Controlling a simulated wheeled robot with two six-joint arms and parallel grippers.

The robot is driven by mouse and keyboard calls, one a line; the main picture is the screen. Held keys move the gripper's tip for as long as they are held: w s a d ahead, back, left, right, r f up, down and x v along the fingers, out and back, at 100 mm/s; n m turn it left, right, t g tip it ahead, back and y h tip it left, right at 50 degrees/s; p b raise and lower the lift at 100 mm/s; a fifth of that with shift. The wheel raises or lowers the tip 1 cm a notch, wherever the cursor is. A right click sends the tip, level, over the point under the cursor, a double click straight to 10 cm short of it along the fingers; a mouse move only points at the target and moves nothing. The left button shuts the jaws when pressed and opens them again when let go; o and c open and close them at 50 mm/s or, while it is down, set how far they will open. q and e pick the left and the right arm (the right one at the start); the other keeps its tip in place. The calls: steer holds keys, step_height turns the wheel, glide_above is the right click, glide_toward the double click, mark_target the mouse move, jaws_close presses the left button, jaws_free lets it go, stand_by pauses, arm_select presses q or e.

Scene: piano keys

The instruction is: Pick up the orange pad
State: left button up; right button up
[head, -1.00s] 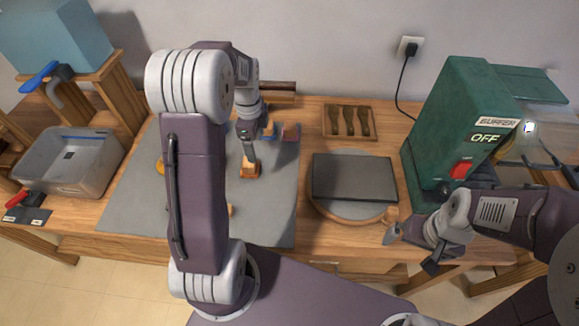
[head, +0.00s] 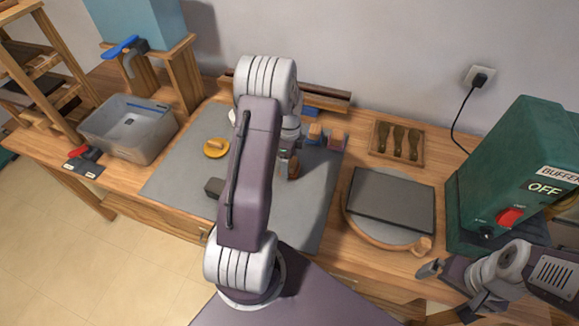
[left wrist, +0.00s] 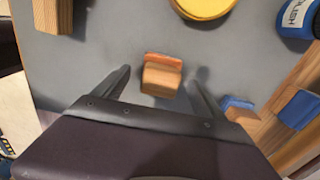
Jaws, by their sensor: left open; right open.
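The orange pad (left wrist: 163,61) is a thin orange layer on a small wooden block, lying on the grey mat (left wrist: 105,35). In the left wrist view my left gripper (left wrist: 162,78) is open, with one finger on each side of the block and visible gaps. In the head view my left gripper (head: 285,160) is over the mat, and the block (head: 294,169) shows partly beside it. Whether the fingers are level with the block is unclear. My right gripper (head: 450,289) is open and empty at the bench's front right edge.
A grey bin (head: 128,128), dark plate (head: 392,198) and green buffer (head: 520,165) flank the mat.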

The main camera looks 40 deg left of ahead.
arm_select(q)
step_height(320, 180, down, 2)
steer(key=shift+w+d+f, duration=0.1)
steer(key=shift+w+f, duration=0.05)
steer(key=c, duration=1.5)
steer(key=shift+r, duration=2)
steer(key=s+d+r, duration=0.1)
steer(key=d+r, duration=0.1)
steer(key=d, duration=0.1)
steer(key=s+d+r, duration=0.2)
steer(key=d, duration=0.2)
steer(key=s+d+r, duration=0.1)
steer(key=d+r, duration=0.2)
steer(key=shift+s+d+b, duration=0.3)
steer(key=shift+d+b, duration=0.05)
steer(key=shift+d, duration=0.05)
steer(key=o, duration=0.5)
steer(key=c, duration=0.3)
